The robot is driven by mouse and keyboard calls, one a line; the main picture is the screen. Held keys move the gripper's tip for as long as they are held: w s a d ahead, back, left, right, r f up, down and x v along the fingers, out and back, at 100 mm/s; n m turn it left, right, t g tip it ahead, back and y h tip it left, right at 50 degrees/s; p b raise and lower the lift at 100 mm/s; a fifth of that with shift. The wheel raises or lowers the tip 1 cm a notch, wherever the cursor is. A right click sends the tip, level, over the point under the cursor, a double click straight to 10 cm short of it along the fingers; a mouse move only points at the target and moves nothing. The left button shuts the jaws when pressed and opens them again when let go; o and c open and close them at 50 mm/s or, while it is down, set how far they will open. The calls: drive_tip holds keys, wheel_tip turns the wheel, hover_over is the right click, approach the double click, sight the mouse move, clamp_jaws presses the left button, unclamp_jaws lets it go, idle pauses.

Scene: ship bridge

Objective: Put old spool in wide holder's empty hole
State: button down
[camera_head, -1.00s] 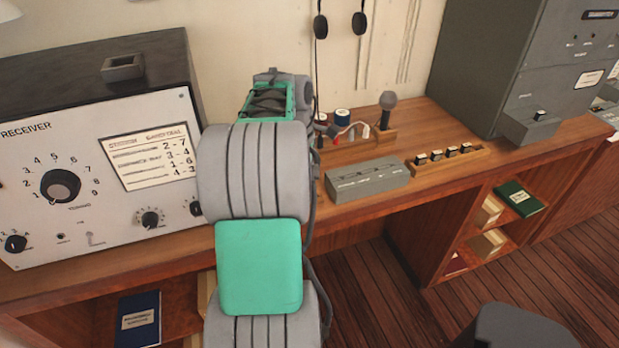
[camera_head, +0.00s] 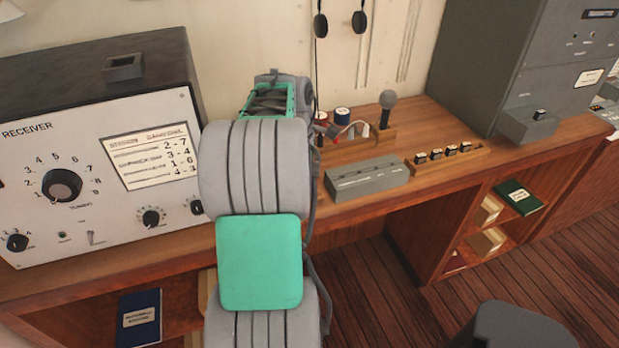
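A small white and red item stands toward the holder's right side. I cannot tell which spool is the old one, and no empty hole can be made out.
A microphone (camera_head: 388,106) stands at the holder's right end. A grey box (camera_head: 366,180) and a wooden strip with several small dark pieces (camera_head: 449,157) lie in front. The receiver (camera_head: 100,170) fills the left; a grey cabinet (camera_head: 505,70) stands right. Desk (camera_head: 425,118) near the cabinet is clear.

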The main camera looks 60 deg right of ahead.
drive_tip(key=shift+f+p, duration=0.65)
drive_tip(key=shift+p, duration=0.2)
idle(2.3)
drive_tip(key=c, duration=0.9)
unclamp_jaws()
drive_tip(key=shift+c, duration=0.2)
drive_tip(key=r, duration=0.5)
drive_tip(key=w+r, duration=0.1)
drive_tip(key=r, duration=0.1)
drive_tip(key=shift+a+r+p, duration=0.2)
drive_tip(key=shift+r+p, duration=0.1)
drive_tip(key=shift+r, duration=0.1)
